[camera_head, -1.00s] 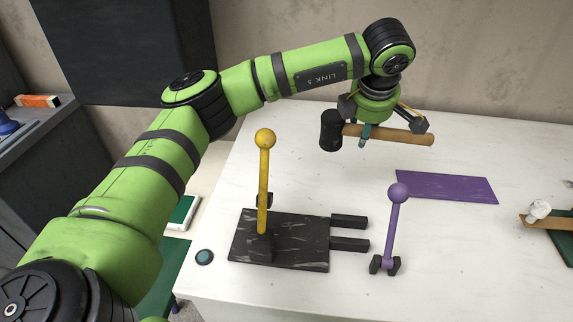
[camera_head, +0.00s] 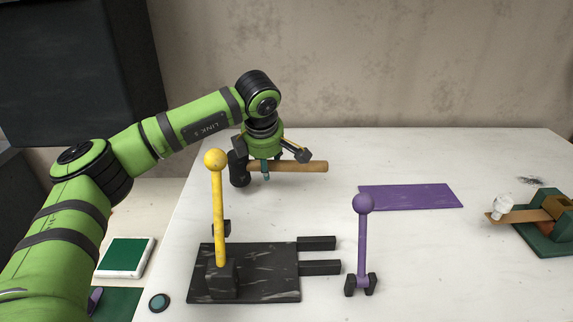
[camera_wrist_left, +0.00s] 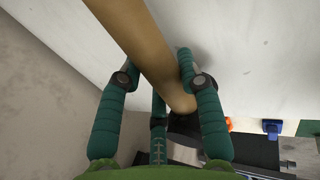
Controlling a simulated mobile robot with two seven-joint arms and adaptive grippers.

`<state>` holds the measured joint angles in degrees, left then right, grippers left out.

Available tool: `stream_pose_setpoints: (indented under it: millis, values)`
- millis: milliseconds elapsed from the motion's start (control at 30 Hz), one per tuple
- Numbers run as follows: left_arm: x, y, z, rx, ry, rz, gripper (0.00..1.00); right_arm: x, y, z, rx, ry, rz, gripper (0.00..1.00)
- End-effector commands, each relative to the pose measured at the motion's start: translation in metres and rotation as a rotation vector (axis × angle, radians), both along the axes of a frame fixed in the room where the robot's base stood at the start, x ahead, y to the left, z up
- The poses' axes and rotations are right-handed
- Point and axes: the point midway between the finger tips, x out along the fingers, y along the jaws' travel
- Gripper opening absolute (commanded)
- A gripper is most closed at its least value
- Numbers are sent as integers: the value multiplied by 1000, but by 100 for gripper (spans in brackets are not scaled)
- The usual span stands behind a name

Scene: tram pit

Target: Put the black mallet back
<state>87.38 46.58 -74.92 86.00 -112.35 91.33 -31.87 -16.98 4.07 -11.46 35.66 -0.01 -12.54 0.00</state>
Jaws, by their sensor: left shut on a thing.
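The black mallet has a black head (camera_head: 238,169) and a light wooden handle (camera_head: 305,166). My left gripper (camera_head: 265,170) is shut on the handle close to the head, at the back left of the white table. The mallet lies roughly level in the grip, head to the left. Whether it touches the table is hard to tell. In the left wrist view the handle (camera_wrist_left: 145,40) runs between the teal fingers (camera_wrist_left: 158,85). My right gripper is not in view.
A black marbled base (camera_head: 260,285) with a yellow lever (camera_head: 219,215) and two black prongs stands in front. A purple lever (camera_head: 362,235) and a flat purple board (camera_head: 410,196) are to the right. A green device (camera_head: 548,235) is at far right. The back middle table (camera_head: 400,155) is clear.

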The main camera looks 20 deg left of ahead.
Motion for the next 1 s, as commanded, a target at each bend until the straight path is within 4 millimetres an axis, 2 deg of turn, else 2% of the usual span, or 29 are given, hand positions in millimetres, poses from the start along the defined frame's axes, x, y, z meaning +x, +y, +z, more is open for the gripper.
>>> stream_pose_setpoints:
  millis: [33,133,600,633,667,700,1000]
  values:
    - [0,-4,-16,0,1,-8,0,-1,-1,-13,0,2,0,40]
    - [0,-4,-24,0,0,-7,0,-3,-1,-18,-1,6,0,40]
    - [0,-4,-29,0,0,-5,0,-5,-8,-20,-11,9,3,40]
    - [0,-4,-30,0,2,-5,40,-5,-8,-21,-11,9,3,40]
    - [0,-4,-30,-1,2,-5,52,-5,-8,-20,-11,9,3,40]
    - [0,-4,-30,0,2,-5,60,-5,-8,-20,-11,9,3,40]
    - [0,-4,-30,0,2,-5,60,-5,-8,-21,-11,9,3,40]
